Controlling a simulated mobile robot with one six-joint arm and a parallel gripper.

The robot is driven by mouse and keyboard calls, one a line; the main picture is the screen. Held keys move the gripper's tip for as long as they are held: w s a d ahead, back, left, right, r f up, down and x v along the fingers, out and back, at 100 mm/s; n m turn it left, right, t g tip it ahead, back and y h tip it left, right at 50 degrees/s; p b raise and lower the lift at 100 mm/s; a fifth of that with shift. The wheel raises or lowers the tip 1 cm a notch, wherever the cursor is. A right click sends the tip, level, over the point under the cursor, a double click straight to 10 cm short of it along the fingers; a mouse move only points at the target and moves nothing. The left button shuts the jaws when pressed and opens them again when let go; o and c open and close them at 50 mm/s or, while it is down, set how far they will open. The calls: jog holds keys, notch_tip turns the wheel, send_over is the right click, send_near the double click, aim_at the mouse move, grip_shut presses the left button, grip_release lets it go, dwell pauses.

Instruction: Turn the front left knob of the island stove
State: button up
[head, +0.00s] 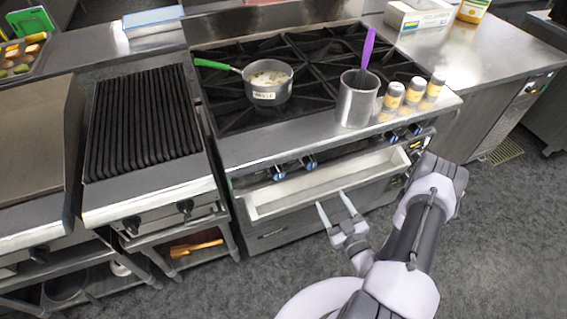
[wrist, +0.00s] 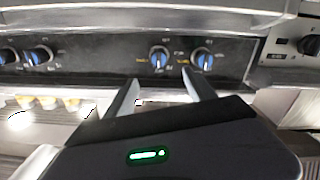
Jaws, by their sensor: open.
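The island stove (head: 240,150) has blue-marked knobs along its front. The left pair is a left knob (head: 278,173) and a right knob (head: 309,163); no label readable in the head view tells which is the front left one. The wrist view appears upside down, so the leftmost stove knob (wrist: 203,58) is on the right there, beside its neighbour (wrist: 160,57). My gripper (head: 333,203) is open and empty, in front of and below this pair, apart from both. In the wrist view its fingers (wrist: 160,84) point towards the panel.
An open white drawer (head: 330,185) juts out under the knobs. A pot with a green handle (head: 268,82), a steel container (head: 357,100) and shakers (head: 414,91) stand on the stove. A grill (head: 145,130) adjoins at left. The floor in front is clear.

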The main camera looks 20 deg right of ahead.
aim_at(313, 168)
jog(key=w+b, duration=0.4)
jog(key=w, duration=1.2)
jog(key=shift+w+r, duration=0.1)
jog(key=shift+w, duration=0.3)
jog(key=c, duration=1.4)
